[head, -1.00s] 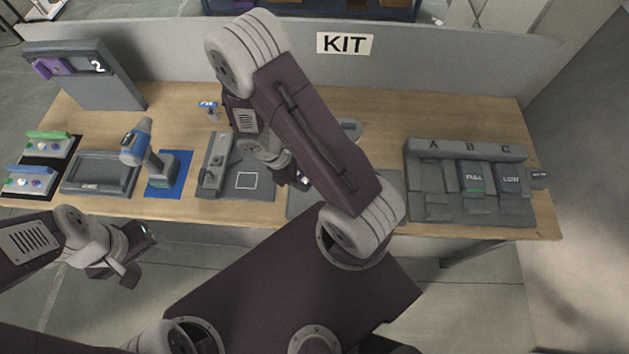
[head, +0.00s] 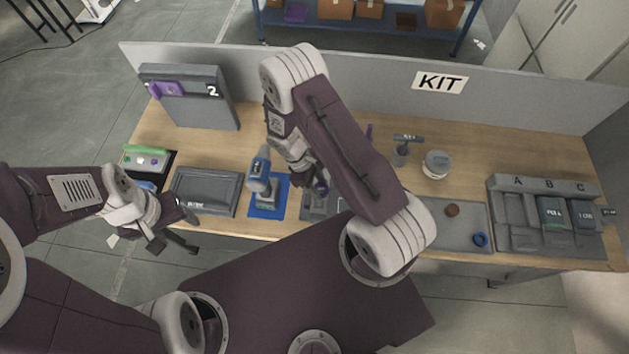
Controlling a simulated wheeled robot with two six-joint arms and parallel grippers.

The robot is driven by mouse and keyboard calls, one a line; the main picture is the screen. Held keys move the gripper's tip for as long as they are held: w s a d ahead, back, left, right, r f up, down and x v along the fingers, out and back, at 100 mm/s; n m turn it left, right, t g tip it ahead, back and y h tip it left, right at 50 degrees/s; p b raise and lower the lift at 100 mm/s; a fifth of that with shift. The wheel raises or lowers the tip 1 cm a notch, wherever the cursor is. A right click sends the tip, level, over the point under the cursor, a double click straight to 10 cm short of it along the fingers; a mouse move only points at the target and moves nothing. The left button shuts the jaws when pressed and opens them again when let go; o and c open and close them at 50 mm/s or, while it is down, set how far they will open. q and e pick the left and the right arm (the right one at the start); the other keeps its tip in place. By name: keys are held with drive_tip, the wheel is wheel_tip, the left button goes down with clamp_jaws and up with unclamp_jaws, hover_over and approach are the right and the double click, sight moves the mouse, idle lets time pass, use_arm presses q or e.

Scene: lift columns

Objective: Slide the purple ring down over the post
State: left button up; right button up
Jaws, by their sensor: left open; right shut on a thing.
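My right gripper (head: 313,184) is above the grey fixture board left of the table's middle. It is shut on a small purple thing, which looks like the purple ring (head: 322,188), mostly hidden by the fingers. The grey fixture (head: 314,208) shows below it, partly covered by my arm. I cannot make out the post clearly, nor whether the ring is around it or apart from it. My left gripper (head: 176,228) is open and empty, in front of the table's front edge at the left.
A grey tray (head: 205,190) is further left. A blue ring (head: 480,240) and a brown disc (head: 452,210) lie on the grey mat (head: 431,237) to the right.

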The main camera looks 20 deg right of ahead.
drive_tip(key=shift+s+d, duration=0.1)
drive_tip(key=shift+d, duration=0.05)
drive_tip(key=shift+w+a+f+b, duration=0.35)
drive_tip(key=shift+a+f+b, duration=0.15)
drive_tip(key=shift+f, duration=0.1)
drive_tip(key=shift+f+b, duration=0.3)
drive_tip(key=shift+f, duration=0.05)
drive_tip(key=b+x, duration=0.2)
drive_tip(key=x, duration=0.1)
drive_tip(key=shift+w+a+f+b, duration=0.1)
drive_tip(key=shift+w+f+b, duration=0.1)
drive_tip(key=shift+f+b, duration=0.1)
drive_tip(key=shift+f, duration=0.2)
drive_tip(key=shift+w+a+r, duration=0.15)
drive_tip(key=shift+w+a, duration=0.05)
drive_tip(key=shift+s+d+f+b, duration=0.2)
drive_tip(key=shift+f+b, duration=0.2)
